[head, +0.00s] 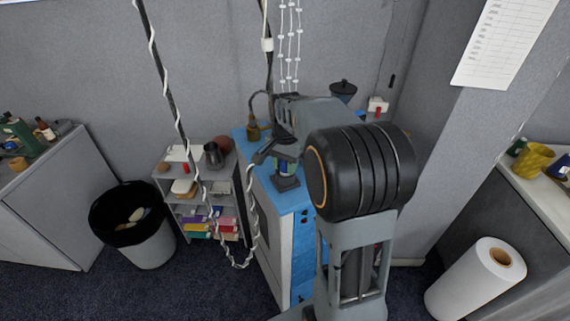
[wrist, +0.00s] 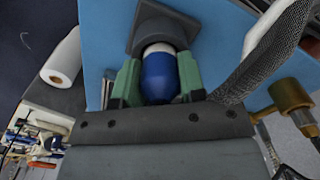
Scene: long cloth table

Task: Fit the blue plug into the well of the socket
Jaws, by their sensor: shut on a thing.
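The blue plug (wrist: 158,76) is held between the green fingertips of my gripper (wrist: 158,84) in the wrist view. Its pale far end points at the dark grey square socket (wrist: 146,17) and overlaps the well in the picture. I cannot tell how deep the end sits, or whether it touches the socket. In the head view the socket (head: 287,184) stands on the blue top of a cabinet, with my gripper (head: 285,167) right above it. The well is mostly hidden by the plug and the gripper.
A brass fitting (head: 253,133) stands behind on the blue cabinet top (head: 293,200); it also shows in the wrist view (wrist: 290,95). White-wrapped cords (head: 178,110) hang left of my arm. A low shelf (head: 178,200) and a bin (head: 148,245) stand at left.

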